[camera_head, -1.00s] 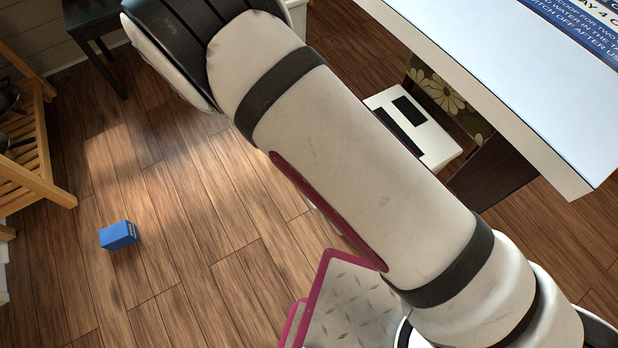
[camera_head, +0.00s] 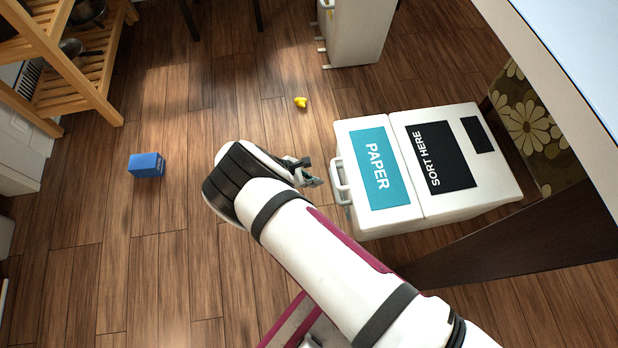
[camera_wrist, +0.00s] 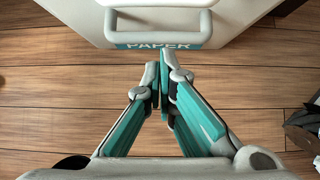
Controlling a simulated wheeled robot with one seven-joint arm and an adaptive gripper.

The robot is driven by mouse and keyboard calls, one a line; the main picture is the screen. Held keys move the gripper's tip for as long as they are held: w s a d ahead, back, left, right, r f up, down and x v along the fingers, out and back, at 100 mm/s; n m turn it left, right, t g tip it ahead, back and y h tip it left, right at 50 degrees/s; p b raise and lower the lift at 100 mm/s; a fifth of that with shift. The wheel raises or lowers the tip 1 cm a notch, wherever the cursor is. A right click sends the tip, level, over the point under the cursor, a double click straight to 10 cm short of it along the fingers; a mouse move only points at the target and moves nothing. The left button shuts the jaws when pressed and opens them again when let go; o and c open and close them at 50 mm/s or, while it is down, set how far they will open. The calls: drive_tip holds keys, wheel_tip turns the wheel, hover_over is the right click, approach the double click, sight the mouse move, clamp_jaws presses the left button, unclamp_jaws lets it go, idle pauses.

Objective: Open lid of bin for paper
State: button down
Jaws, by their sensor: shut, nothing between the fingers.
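The white bin for paper (camera_head: 418,116) stands on the floor right of centre in the head view. Its lid has a teal PAPER label (camera_head: 378,168) and lies flat and closed. A pale handle (camera_head: 339,180) sticks out of its left side. My gripper (camera_head: 313,181) is just left of the handle, with a small gap. In the wrist view the handle (camera_wrist: 160,37) lies across the top, beyond the fingertips. My gripper (camera_wrist: 163,78) is shut and empty there, with the fingers pointing at the handle and apart from it.
A table (camera_head: 580,60) overhangs on the right, with a floral panel (camera_head: 527,120) below it. A white cabinet (camera_head: 357,30) stands at the back. A blue box (camera_head: 147,165) and a small yellow object (camera_head: 301,103) lie on the floor. A wooden shelf (camera_head: 84,78) stands at left.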

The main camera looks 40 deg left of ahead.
drive_tip(key=b+x, duration=0.1)
drive_tip(key=x, duration=0.5)
drive_tip(key=shift+w+r, duration=0.1)
drive_tip(key=shift+r, duration=2.25)
drive_tip(key=shift+r, duration=0.1)
